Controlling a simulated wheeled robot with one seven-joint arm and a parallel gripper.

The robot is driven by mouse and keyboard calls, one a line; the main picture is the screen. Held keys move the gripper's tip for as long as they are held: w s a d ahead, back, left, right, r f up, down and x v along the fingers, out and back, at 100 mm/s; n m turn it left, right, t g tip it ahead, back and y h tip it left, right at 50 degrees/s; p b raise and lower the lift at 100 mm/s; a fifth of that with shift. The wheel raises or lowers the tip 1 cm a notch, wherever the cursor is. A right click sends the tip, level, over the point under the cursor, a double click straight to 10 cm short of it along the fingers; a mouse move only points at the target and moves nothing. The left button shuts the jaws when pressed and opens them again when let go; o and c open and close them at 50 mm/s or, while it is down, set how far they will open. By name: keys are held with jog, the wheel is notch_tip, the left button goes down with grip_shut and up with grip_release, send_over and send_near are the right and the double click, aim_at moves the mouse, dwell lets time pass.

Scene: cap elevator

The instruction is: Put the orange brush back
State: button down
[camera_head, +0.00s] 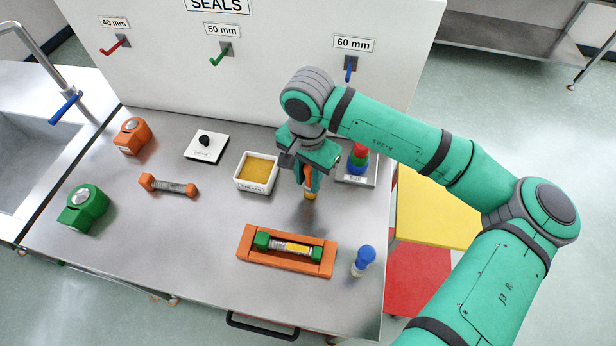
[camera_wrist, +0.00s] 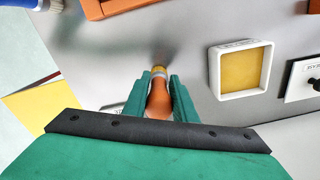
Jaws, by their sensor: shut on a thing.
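The orange brush (camera_head: 309,182) hangs upright, tip down, in my gripper (camera_head: 312,172). In the wrist view the orange handle (camera_wrist: 159,100) sits between the two green fingers of my gripper (camera_wrist: 160,88), with the pale yellow tip pointing away. My gripper is shut on it. The brush is over the bench, right of the white square dish (camera_head: 240,182) of yellow stuff. I cannot tell whether its tip touches the bench. The dish also shows in the wrist view (camera_wrist: 218,88). A blue brush (camera_head: 363,260) stands at the right front of the bench.
An orange tray (camera_head: 285,263) holding a green-ended cylinder lies in front. A scale-like plate (camera_head: 370,180) with stacked coloured pieces is partly behind my arm. A dumbbell-shaped part (camera_head: 168,185), orange block (camera_head: 132,136), green block (camera_head: 83,207) and white plate (camera_head: 205,150) lie left. Wall hooks are behind.

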jog(key=shift+f, duration=0.1)
jog(key=c, duration=1.5)
grip_release()
jog(key=shift+o, duration=0.2)
notch_tip(320, 180, up, 12)
jog(key=shift+r, duration=0.15)
